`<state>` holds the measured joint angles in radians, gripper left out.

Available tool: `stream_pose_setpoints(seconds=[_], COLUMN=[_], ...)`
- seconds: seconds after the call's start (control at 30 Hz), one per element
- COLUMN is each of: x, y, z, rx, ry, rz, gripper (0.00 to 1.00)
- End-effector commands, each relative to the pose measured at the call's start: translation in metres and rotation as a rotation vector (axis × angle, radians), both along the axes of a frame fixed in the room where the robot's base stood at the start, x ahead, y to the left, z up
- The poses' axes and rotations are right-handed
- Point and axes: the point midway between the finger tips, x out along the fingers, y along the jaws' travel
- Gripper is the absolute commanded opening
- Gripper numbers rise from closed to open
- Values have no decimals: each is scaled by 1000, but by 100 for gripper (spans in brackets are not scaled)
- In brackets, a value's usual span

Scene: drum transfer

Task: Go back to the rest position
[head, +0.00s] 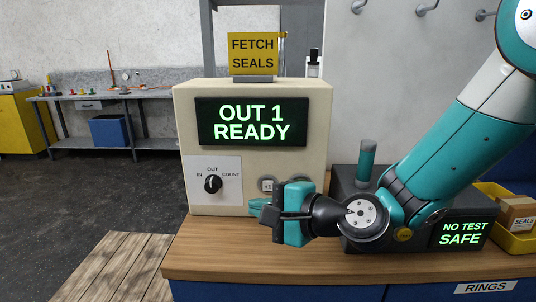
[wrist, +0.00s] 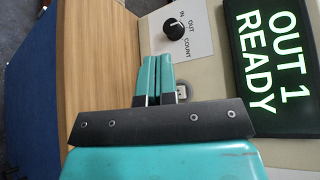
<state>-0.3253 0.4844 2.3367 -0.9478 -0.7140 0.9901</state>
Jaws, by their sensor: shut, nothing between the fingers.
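My gripper (head: 258,207) is in front of the lower part of a cream machine (head: 255,158), left of the picture's middle. Its two teal fingers (wrist: 157,62) are together and hold nothing in the wrist view. The fingertips are close to the panel, below the black knob (head: 212,184) and near a +1 button (head: 267,185). I cannot tell whether they touch the panel. The machine's screen (head: 250,121) reads OUT 1 READY. The knob's label has IN, OUT and COUNT. My arm reaches in from the upper right.
The machine stands on a wooden bench (head: 290,268). A FETCH SEALS sign (head: 253,54) tops the machine.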

Motion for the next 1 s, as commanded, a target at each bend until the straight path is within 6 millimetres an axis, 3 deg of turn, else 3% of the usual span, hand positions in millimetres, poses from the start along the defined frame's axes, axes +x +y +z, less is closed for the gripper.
stream_pose_setpoints(seconds=[0.03,0.1,0.17,0.3,0.5,0.7,1.0], x=[-17,-45,-68,-122,-181,-204,-204], y=[-3,-13,-26,-71,-135,-160,-161], z=[20,31,37,46,53,55,55], rx=[-113,-300,-457,-783,-1060,-1135,-1136], ry=[-81,-189,-272,-415,-482,-481,-480], rz=[92,242,370,667,999,1132,1139], gripper=[0,0,0,0,0,0,0])
